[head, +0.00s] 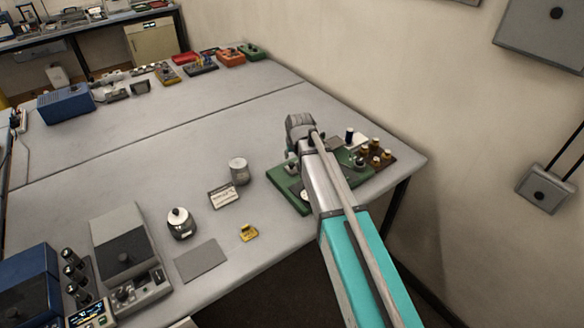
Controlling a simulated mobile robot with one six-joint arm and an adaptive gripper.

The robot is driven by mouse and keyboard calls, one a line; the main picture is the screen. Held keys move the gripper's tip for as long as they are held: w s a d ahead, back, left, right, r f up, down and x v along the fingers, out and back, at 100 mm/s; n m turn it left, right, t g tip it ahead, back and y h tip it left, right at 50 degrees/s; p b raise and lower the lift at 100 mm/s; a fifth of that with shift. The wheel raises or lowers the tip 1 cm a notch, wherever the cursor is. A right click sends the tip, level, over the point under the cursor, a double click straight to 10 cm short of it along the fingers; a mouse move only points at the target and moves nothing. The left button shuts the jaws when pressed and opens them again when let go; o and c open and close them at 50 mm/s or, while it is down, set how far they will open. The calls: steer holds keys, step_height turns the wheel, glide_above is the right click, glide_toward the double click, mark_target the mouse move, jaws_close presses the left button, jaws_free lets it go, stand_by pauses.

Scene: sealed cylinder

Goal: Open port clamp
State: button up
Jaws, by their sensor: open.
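A green board (283,187) lies at the right end of the grey table. My arm reaches across it from the lower right and covers its middle. My gripper (294,157) is at the arm's far end, low over the board's left half. Its fingers are small and partly hidden by the wrist, and I see nothing held in them. The port clamp cannot be made out; it may be behind my arm. A small grey metal part shows close by the gripper, but I cannot tell whether they touch.
On the board's right are several brown-and-gold knobs (376,152) and a dark blue-topped post (349,136). Left of the board stand a metal canister (239,171), a white label card (223,195) and a yellow block (248,232). The table's middle is clear. A wall rises behind.

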mark_target(292, 164)
steer(key=shift+b+x, duration=2.95)
steer(key=shift+x, duration=0.55)
jaws_close()
